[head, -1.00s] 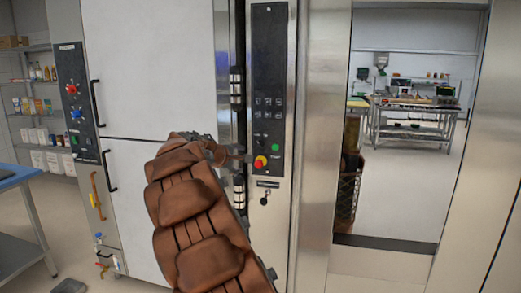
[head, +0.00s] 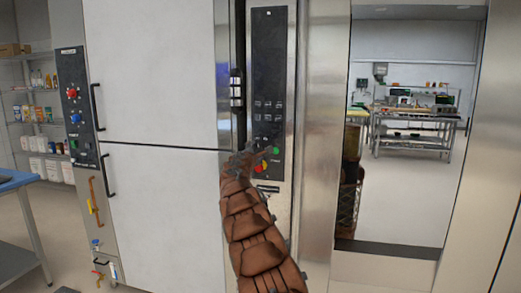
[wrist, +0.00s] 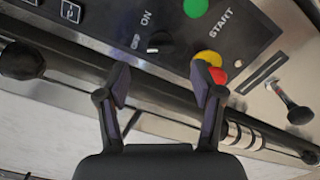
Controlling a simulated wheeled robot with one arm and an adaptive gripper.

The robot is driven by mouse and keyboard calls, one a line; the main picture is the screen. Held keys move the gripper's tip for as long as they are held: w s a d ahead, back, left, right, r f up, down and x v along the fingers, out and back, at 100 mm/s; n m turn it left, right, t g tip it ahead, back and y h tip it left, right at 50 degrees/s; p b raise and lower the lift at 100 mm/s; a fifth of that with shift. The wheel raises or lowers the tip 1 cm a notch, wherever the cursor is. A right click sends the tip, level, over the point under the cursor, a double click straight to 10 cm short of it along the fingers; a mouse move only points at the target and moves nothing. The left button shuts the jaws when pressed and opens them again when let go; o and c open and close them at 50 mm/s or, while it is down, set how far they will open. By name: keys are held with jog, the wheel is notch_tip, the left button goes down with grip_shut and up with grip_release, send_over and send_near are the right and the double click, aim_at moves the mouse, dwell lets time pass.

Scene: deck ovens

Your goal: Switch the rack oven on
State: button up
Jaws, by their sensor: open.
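The rack oven's black control panel (head: 268,85) stands upright left of the glass-like opening. In the wrist view, a small black rotary switch (wrist: 160,43) sits on it near the word ON. My gripper (wrist: 162,76) is open and empty, its two fingers apart just below the switch in the picture; no contact shows. A green START button (wrist: 195,8) and a red button with a yellow surround (wrist: 211,62) lie to the right of the switch. The right finger overlaps the red and yellow button. In the head view, my gripper (head: 250,150) hides the switch; the green button (head: 276,150) shows.
A black key-like handle (wrist: 298,114) sticks out beside the panel. Dark rails and hinge parts run below the panel in the wrist view. Another panel with red and blue knobs (head: 72,105) is at the left. A shelf and blue-edged table (head: 18,181) stand further left.

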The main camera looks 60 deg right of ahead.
aim_at(260, 147)
jog(key=shift+p+x, duration=1.4)
jog(key=shift+x, duration=0.3)
jog(key=shift+w+d+r+p, duration=0.2)
jog(key=shift+d+p, duration=0.15)
jog(key=shift+p, duration=0.15)
jog(key=shift+d+f, duration=0.2)
jog(key=shift+d, duration=0.05)
jog(key=shift+w+d+r+p, duration=0.25)
jog(key=shift+d+p, duration=0.25)
jog(key=shift+p, duration=0.75)
jog(key=shift+w+d+f+p, duration=0.2)
jog(key=shift+d+p, duration=0.15)
jog(key=shift+p, duration=0.35)
jog(key=shift+d+r+p, duration=0.1)
jog(key=shift+d+p, duration=0.15)
jog(key=shift+p, duration=0.25)
jog(key=shift+d+p, duration=0.2)
jog(key=shift+p, duration=0.1)
jog(key=shift+c, duration=0.3)
